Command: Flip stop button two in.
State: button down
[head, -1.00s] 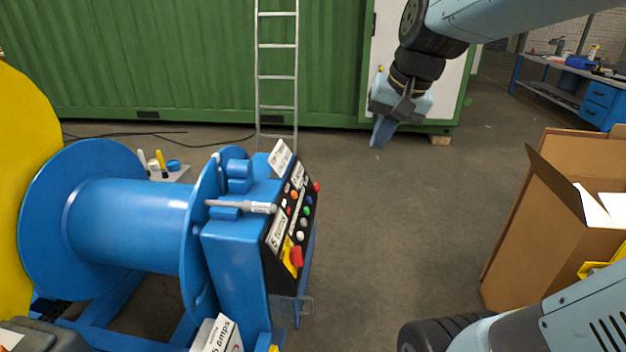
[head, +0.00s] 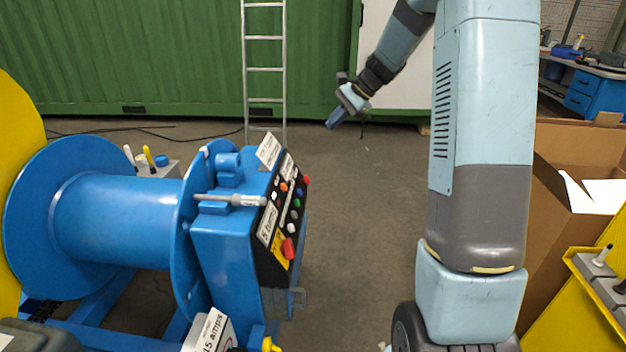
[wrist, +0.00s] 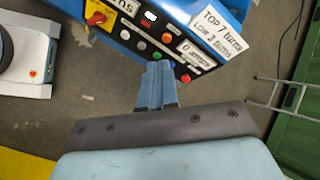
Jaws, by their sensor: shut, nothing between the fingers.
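The control panel (head: 262,262) is a black sloped face on a blue winch housing, left of centre in the head view. It carries several coloured buttons, including a red button (head: 306,181) at its upper end and a red knob on yellow (head: 289,248) at its lower end. In the wrist view the red button (wrist: 186,78) and the red knob (wrist: 97,18) also show. I cannot read which one is stop button two. My gripper (head: 333,120) is shut and empty, pointing down-left, apart from the panel. Its fingers (wrist: 156,70) overlap the panel's edge in the wrist view.
A blue cable drum (head: 125,222) stands left of the panel. A ladder (head: 264,70) leans on the green container (head: 180,60) behind. A cardboard box (head: 575,150) and yellow stand (head: 575,310) are at right. Floor right of the panel is clear.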

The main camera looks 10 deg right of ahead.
jog(key=w+d+f+m+t+y, duration=0.1)
jog(key=w+d+f+m, duration=0.2)
jog(key=w+f, duration=0.3)
jog(key=w+d+f+m+t+y, duration=0.1)
jog(key=w+d+f+m, duration=0.3)
jog(key=f, duration=0.9)
jog(key=w+d+f+m+t+y, duration=0.1)
jog(key=w+d+f+m, duration=0.3)
jog(key=w+f, duration=0.4)
notch_tip(320, 180, down, 2)
jog(key=shift+w+f+t+y, duration=0.1)
jog(key=shift+w+t+y, duration=0.25)
jog(key=shift+y, duration=0.35)
